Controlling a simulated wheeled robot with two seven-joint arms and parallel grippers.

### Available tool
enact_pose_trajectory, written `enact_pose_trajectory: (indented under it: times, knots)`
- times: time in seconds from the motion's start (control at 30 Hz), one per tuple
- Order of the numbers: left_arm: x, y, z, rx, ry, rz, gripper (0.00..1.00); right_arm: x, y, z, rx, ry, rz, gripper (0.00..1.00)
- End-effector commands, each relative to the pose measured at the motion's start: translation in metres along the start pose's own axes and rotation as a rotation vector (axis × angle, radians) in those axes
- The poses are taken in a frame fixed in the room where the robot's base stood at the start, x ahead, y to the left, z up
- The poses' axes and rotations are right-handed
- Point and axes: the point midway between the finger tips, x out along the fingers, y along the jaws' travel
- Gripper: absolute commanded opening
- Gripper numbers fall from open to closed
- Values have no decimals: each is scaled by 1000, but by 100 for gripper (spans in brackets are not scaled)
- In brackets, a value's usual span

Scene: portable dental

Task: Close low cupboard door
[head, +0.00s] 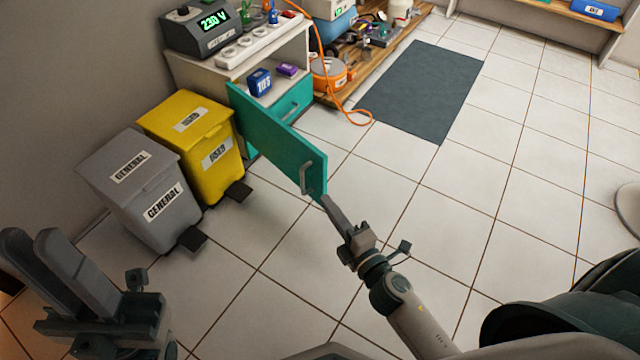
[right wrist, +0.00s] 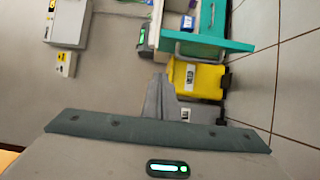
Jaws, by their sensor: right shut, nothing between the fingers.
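The low cupboard door (head: 275,138) is teal and stands wide open, swung out from the white cabinet (head: 262,60). Its grey bar handle (head: 305,178) is near the free edge. My right gripper (head: 325,200) is shut and empty, its tips close to the lower corner of that free edge; I cannot tell whether they touch. In the right wrist view the shut fingers (right wrist: 158,85) lie below and left of the teal door (right wrist: 208,42). My left gripper (head: 32,238) is at the lower left, its two fingers apart and empty, far from the door.
A yellow bin (head: 190,135) and a grey bin (head: 135,190) with pedals stand left of the door. Blue and purple boxes (head: 259,80) sit on the open shelf. An orange cable (head: 355,118) lies near a dark mat (head: 425,85).

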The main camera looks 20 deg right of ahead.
Motion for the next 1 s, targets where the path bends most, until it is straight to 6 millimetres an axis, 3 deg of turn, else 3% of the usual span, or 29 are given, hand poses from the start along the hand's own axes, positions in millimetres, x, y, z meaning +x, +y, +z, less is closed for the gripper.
enact_pose_trajectory:
  times: [0.57, 0.77, 1.0]
  knots:
    - [0, 0, 0, 0, 4, 0, 18, 6, -1, 2, -11, -5, -1, 0]
    - [0, 0, 0, 0, 3, 0, 18, 24, -1, 3, -13, -5, 0, 0]
    - [-2, 0, 0, -3, 4, -2, 18, 59, -1, 2, -11, -4, 1, 0]
